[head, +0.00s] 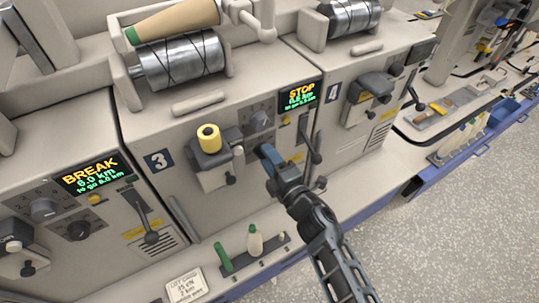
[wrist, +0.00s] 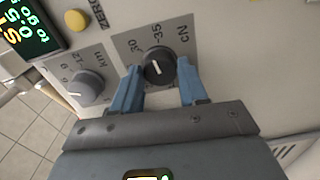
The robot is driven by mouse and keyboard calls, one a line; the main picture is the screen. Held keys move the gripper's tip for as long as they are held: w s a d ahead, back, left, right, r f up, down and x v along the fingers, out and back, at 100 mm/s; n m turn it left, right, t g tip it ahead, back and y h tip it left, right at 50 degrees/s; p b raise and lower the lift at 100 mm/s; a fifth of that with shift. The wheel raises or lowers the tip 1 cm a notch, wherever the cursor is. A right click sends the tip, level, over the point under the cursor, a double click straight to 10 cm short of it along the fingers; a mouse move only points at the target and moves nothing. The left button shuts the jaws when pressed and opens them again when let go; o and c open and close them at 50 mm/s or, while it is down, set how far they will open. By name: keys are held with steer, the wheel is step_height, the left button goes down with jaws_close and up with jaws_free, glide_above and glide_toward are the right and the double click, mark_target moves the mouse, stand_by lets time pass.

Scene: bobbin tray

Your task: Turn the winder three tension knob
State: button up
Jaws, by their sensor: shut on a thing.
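The tension knob (wrist: 158,67) of winder three is black with a white pointer line, on a grey dial plate (wrist: 127,48) marked "30", "35" and "cN" in the wrist view. My gripper (wrist: 160,72) has its two blue fingers on either side of the knob, shut on it.
A grey km knob (wrist: 87,87) and a yellow button (wrist: 76,20) are near. A black lever (head: 311,145) stands right of my gripper. Winder three's display (head: 299,95) reads "STOP". A yellow spool (head: 209,138) is to the left; a green and a white bobbin (head: 255,240) stand below.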

steer(key=shift+m+p, duration=0.55)
steer(key=shift+m, duration=1.05)
steer(key=shift+f, duration=0.1)
steer(key=o, duration=1.1)
steer(key=shift+c, duration=0.2)
steer(key=p+v, duration=0.2)
steer(key=v, duration=0.5)
steer(key=shift+s+d, duration=0.25)
steer(key=shift+s, duration=0.1)
